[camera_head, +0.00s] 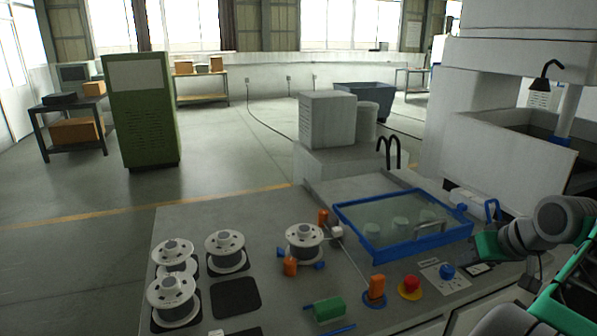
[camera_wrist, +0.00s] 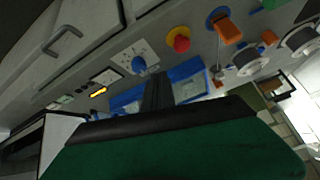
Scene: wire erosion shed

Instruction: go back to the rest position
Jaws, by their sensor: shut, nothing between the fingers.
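My gripper (camera_wrist: 157,92) shows in the wrist view as dark fingers standing up from a black and green body. The fingers are together with nothing between them. Behind them is the blue-framed clear cover (camera_wrist: 190,82) of the bench, and the blue knob (camera_wrist: 139,64) is to their upper left. In the head view my arm, grey and green, is at the right edge, over the right end of the bench (camera_head: 255,205). I cannot make out the fingertips there. The blue-framed cover (camera_head: 418,240) lies flat, with pale round shapes under it.
Several white wire spools (camera_head: 225,245) stand on the bench. A red button (camera_head: 411,284), the blue knob (camera_head: 447,271), an orange handle (camera_head: 377,285) and a green block (camera_head: 329,308) are near its front. A large white machine (camera_head: 490,150) rises at right. Open floor (camera_head: 235,150) lies behind the bench.

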